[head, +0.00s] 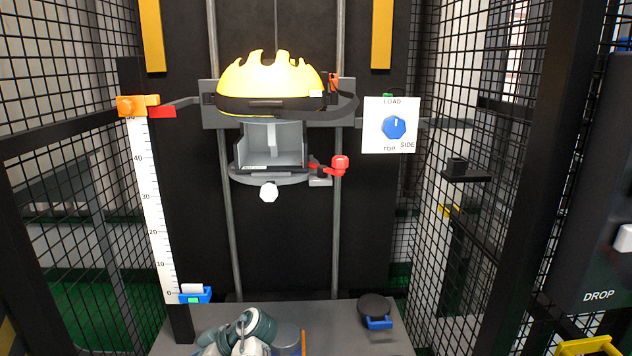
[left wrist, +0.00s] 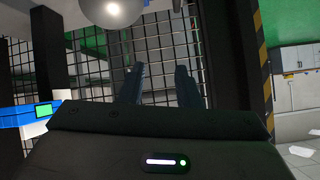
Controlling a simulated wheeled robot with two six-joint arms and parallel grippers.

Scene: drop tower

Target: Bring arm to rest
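My left gripper (left wrist: 160,85) shows in the left wrist view as two dark fingers standing apart. The mesh shows between them and nothing is held, so it is open. Part of my arm (head: 240,335), white and grey-teal, shows at the bottom middle of the head view, low over the tower base. Its fingers cannot be made out there. A blue box with a green display (left wrist: 43,111) is at the left edge of the left wrist view. A grey rounded body (left wrist: 112,10) is at the top edge. My right gripper is not in view.
A yellow helmet (head: 270,85) sits on the raised carriage (head: 340,112). A blue knob (head: 394,127) points up toward LOAD. A white ruler (head: 150,205) stands left. A black round pad (head: 375,306) lies on the base (head: 340,335). Mesh walls (head: 50,200) and dark posts enclose both sides.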

